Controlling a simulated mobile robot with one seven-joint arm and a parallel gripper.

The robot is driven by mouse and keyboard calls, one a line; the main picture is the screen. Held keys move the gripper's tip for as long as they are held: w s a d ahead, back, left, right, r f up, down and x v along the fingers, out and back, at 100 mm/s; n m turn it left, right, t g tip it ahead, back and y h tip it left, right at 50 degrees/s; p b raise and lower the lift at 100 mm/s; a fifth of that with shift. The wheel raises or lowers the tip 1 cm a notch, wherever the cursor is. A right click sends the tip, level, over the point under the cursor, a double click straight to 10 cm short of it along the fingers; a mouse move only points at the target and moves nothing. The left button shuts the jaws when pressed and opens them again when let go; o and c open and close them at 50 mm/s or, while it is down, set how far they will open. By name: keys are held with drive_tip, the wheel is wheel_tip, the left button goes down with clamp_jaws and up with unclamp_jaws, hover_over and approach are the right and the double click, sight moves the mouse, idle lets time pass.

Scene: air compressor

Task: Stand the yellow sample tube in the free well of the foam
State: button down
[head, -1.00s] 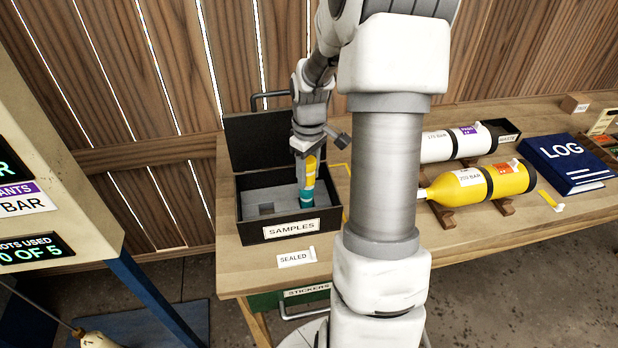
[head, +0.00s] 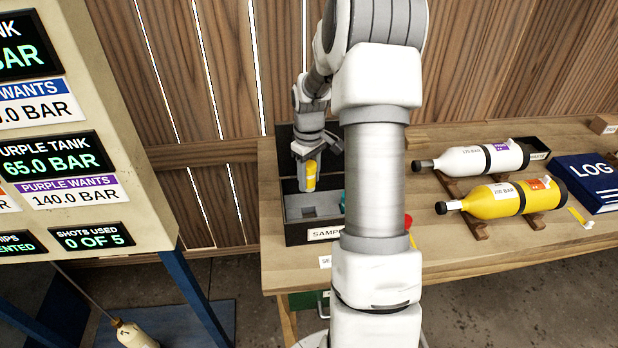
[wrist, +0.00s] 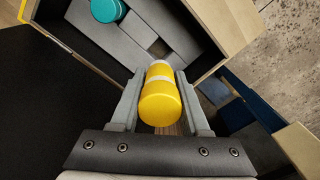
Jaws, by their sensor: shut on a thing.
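My gripper (wrist: 160,100) is shut on the yellow sample tube (wrist: 162,98), with a finger on each side of it. In the head view the tube (head: 310,177) hangs roughly upright below my gripper (head: 310,160), over the open samples box (head: 298,234). It appears above the grey foam (head: 325,199). A dark square free well (head: 308,212) shows in the foam, below the tube in the picture. A teal tube (wrist: 106,9) stands in another part of the foam; my arm mostly hides it in the head view.
The box's dark lid (head: 284,150) stands open at the back. Right of my arm lie a white cylinder (head: 470,160) and a yellow cylinder (head: 492,202) on wooden cradles, with a blue log book (head: 590,180) beyond. A display panel (head: 75,150) stands at left.

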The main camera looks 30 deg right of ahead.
idle(0.4)
drive_tip(key=b, duration=0.5)
hover_over(309, 205)
drive_tip(key=s+a, duration=0.1)
drive_tip(key=s, duration=0.1)
drive_tip(key=shift+s+a+f, duration=0.1)
drive_tip(key=shift+f, duration=2)
drive_tip(key=shift+a+f, duration=0.1)
drive_tip(key=shift+f, duration=1.95)
drive_tip(key=shift+f, duration=0.2)
drive_tip(key=shift+f+b, duration=0.85)
drive_tip(key=shift+f, duration=0.15)
drive_tip(key=shift+c, duration=1.6)
unclamp_jaws()
drive_tip(key=shift+r, duration=0.15)
